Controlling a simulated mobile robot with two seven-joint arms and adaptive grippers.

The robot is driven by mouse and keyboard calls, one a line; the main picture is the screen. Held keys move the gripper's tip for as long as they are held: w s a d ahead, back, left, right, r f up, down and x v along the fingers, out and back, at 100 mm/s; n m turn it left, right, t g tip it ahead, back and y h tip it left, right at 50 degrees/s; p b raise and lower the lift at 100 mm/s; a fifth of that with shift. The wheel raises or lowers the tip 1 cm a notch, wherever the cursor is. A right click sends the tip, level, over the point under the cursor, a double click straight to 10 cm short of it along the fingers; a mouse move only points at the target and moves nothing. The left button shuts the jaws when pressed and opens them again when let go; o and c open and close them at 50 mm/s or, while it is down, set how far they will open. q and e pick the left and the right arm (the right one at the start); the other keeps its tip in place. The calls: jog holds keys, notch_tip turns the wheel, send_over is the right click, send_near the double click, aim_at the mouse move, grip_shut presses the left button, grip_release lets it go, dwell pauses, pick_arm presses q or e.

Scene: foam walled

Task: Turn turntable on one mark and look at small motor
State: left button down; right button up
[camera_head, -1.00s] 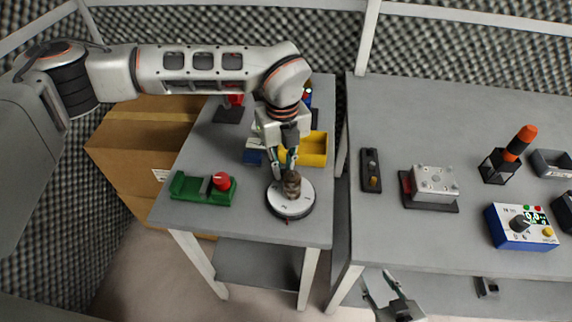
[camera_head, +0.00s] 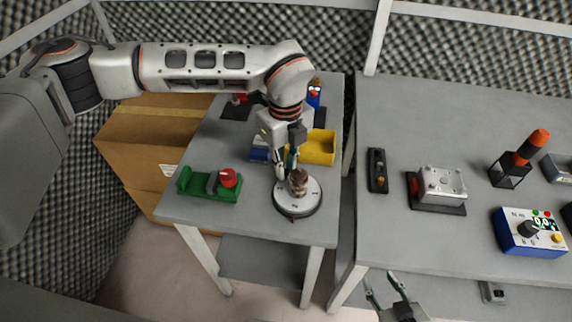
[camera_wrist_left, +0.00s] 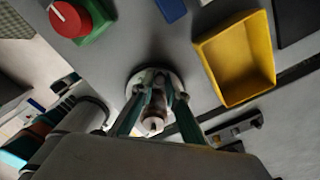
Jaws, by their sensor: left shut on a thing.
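The turntable (camera_head: 298,207) is a white disc with dark marks on a dark round base, near the front right corner of the left table. The small motor (camera_head: 299,185), a short brown and metallic cylinder, stands at its middle. My left gripper (camera_head: 288,172) reaches down from above and is shut on the motor. In the left wrist view, the fingers (camera_wrist_left: 152,98) lie on both sides of the motor (camera_wrist_left: 153,121), with part of the white turntable (camera_wrist_left: 134,85) behind. My right gripper (camera_head: 386,287) is at the bottom edge, fingers apart and empty, away from the turntable.
A green fixture with a red knob (camera_head: 208,188) is left of the turntable. A yellow bin (camera_head: 319,147) and a blue block (camera_head: 260,152) are behind it. The right table holds a metal block (camera_head: 441,183) and a blue meter box (camera_head: 530,238). A gap separates the tables.

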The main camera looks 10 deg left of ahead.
pick_arm(q)
jog(key=c, duration=2)
grip_release()
jog(key=shift+r, duration=0.1)
notch_tip(320, 180, up, 12)
jog(key=shift+f, duration=0.1)
